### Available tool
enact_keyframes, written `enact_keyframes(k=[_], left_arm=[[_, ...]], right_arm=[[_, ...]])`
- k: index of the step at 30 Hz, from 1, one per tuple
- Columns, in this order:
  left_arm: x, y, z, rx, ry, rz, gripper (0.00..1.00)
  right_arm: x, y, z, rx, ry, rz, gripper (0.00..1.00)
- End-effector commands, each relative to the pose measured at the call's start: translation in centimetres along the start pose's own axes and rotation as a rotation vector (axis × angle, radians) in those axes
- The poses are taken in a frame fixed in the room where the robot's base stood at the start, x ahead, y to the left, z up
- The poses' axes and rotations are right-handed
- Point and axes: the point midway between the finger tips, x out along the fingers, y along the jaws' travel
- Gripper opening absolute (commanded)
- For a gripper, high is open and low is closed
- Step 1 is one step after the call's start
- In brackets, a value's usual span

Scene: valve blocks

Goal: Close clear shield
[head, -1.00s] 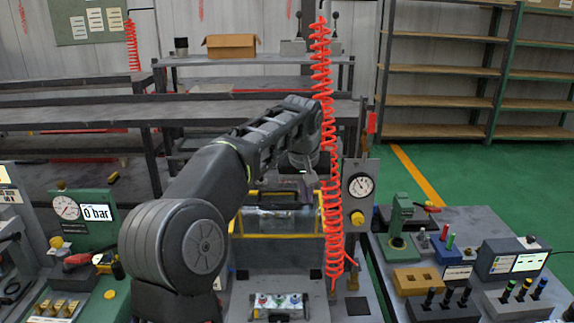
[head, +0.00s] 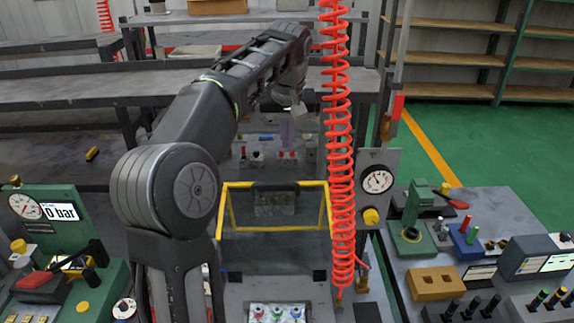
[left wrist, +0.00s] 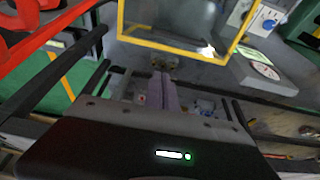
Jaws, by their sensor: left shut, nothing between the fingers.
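The clear shield (head: 240,208) is a see-through pane in a yellow frame. It stands raised behind the front plate with the valve block (head: 278,312), which has coloured knobs and lies uncovered in front of it. The yellow frame also shows at the top of the left wrist view (left wrist: 122,24). My left gripper (head: 287,132) is beyond the shield's upper edge in the head view, fingers pointing down. In the left wrist view its fingers (left wrist: 162,80) are together and empty, apparently apart from the frame. My right gripper is not in view.
A red coiled hose (head: 338,150) hangs just right of the shield. A gauge panel (head: 377,182) stands beside it. Green-and-grey fixtures crowd the right bench (head: 472,212), and a 0 bar gauge (head: 25,205) stands at the left. Dark tables lie behind.

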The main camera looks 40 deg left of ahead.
Motion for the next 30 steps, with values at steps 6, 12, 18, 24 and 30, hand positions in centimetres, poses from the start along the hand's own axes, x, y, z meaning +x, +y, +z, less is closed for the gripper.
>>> enact_keyframes(k=[6,12,18,24,30], left_arm=[[2.0,0.0,0.2,0.001,-0.002,-0.001,0.00],[5.1,-0.1,0.2,-0.001,-0.003,-0.002,0.00],[8.7,0.0,0.0,0.001,-0.004,-0.002,0.00],[9.2,0.0,1.9,0.001,-0.001,0.001,0.00],[8.7,0.0,3.5,0.001,0.000,0.000,0.00]], right_arm=[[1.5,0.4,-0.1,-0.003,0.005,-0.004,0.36],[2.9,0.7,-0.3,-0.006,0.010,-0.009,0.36],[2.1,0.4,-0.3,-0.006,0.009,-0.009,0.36],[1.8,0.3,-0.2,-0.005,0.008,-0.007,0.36],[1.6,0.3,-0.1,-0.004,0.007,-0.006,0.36]])
